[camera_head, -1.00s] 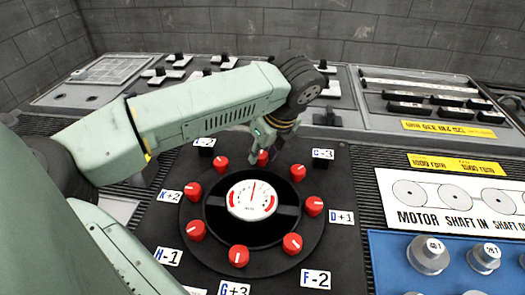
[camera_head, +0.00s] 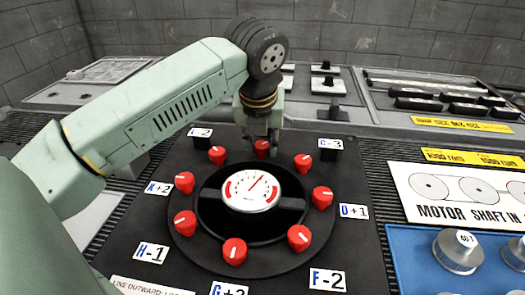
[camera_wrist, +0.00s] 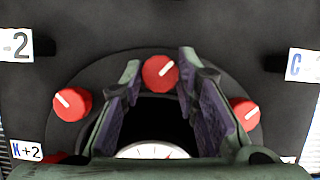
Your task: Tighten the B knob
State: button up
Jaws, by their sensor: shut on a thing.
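Red knobs with white lines ring a dark round plate (camera_head: 190,245) with a white gauge (camera_head: 249,191) at its centre. My gripper (camera_head: 262,142) points down over the top knob (camera_head: 262,149), at the far side of the ring. In the wrist view this knob (camera_wrist: 160,72) sits between the two finger tips, and my gripper (camera_wrist: 159,82) is shut on it. Its white line tilts up to the right. No B label is visible; the area behind the top knob is hidden by my gripper. The gauge needle leans right of upright.
Neighbouring knobs stand close on the left (camera_head: 217,156) and right (camera_head: 302,163). Labels include C-3 (camera_head: 331,144) and K+2 (camera_head: 158,188). Black blocks stand behind the ring. Switches (camera_head: 326,68) line the panel's back, and a blue panel (camera_head: 405,262) lies right.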

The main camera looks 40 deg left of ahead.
jog(key=m+h, duration=0.1)
jog(key=m, duration=0.1)
jog(key=m+b, duration=0.1)
jog(key=m, duration=0.1)
jog(key=shift+a+m+t+h, duration=0.15)
jog(key=shift+m+t+h, duration=0.15)
jog(key=shift+t+h, duration=0.1)
jog(key=shift+a+m+h, duration=0.1)
jog(key=shift+m+h, duration=0.9)
jog(key=shift+m, duration=1.5)
jog(key=o, duration=1.1)
jog(key=shift+o, duration=0.2)
jog(key=v, duration=1.2)
jog(key=shift+w, duration=0.1)
